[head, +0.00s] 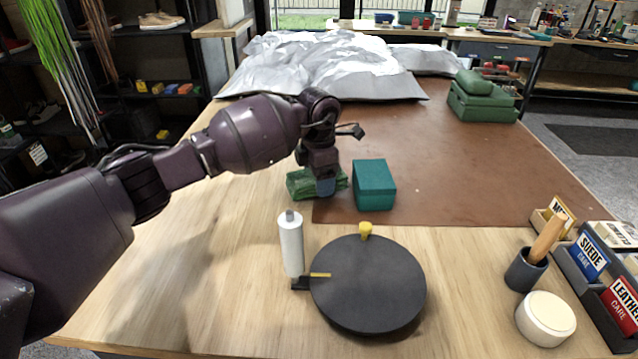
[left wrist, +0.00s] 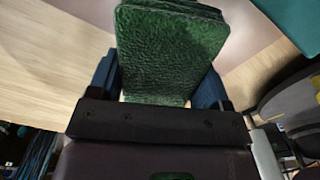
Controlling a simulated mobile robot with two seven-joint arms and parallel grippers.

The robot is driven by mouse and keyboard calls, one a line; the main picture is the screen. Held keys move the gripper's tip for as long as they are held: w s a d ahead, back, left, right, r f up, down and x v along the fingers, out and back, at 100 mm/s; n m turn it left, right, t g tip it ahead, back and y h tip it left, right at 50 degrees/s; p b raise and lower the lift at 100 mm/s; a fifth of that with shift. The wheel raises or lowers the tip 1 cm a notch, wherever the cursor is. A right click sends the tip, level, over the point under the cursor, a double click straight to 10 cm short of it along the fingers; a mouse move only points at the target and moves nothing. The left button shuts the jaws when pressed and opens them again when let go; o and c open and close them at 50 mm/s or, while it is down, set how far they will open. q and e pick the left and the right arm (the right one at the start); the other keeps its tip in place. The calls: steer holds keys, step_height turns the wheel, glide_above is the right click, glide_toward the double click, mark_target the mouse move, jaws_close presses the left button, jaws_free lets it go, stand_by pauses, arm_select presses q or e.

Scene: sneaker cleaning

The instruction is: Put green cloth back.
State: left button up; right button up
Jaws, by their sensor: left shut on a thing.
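The green cloth (head: 301,184) is a folded, textured stack at the left edge of the brown mat (head: 450,150), beside a teal box (head: 374,186). My left gripper (head: 325,186) points down over it and is shut on it. In the left wrist view the green cloth (left wrist: 170,52) fills the space between the two blue fingers of my left gripper (left wrist: 158,88). I cannot tell whether the cloth's underside touches the table. My right gripper is not in view.
A black round turntable (head: 368,285) and a white bottle (head: 291,245) stand in front. A brush cup (head: 525,270), white jar (head: 545,318) and care boxes (head: 600,265) are at the right. Green folded items (head: 484,98) and silver sheeting (head: 325,65) lie at the back. The left wood surface is clear.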

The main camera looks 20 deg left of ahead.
arm_select(q)
step_height(320, 180, down, 2)
steer(key=shift+r, duration=0.1)
steer(key=o, duration=0.8)
